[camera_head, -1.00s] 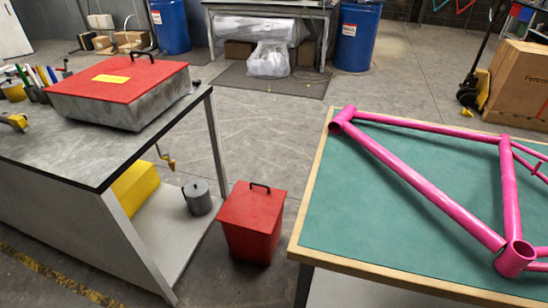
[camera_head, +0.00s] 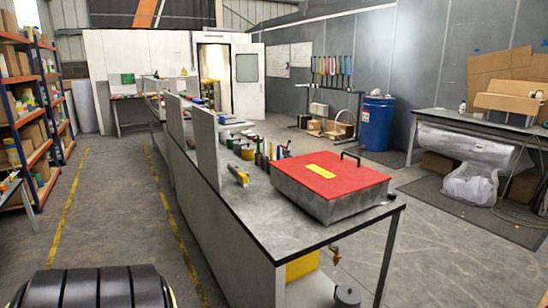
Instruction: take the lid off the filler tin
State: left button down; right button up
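I cannot tell for certain which container is the filler tin. A small grey lidded tin (camera_head: 347,297) stands on the lower shelf of the workbench, cut by the bottom edge of the view. Small containers (camera_head: 248,151) also stand on the bench top, too small to identify. A large grey metal box with a flat red lid (camera_head: 332,174), a black handle and a yellow label sits shut on the near end of the bench (camera_head: 262,225). Neither of my grippers is in view.
Upright panels (camera_head: 206,150) stand along the bench. A blue drum (camera_head: 377,123) and a table with a wrapped roll (camera_head: 460,142) are at the right. Shelving (camera_head: 28,120) lines the left. The floor aisle (camera_head: 125,200) left of the bench looks clear.

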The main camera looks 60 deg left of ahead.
aim_at(248, 147)
jog(key=u, duration=2.15)
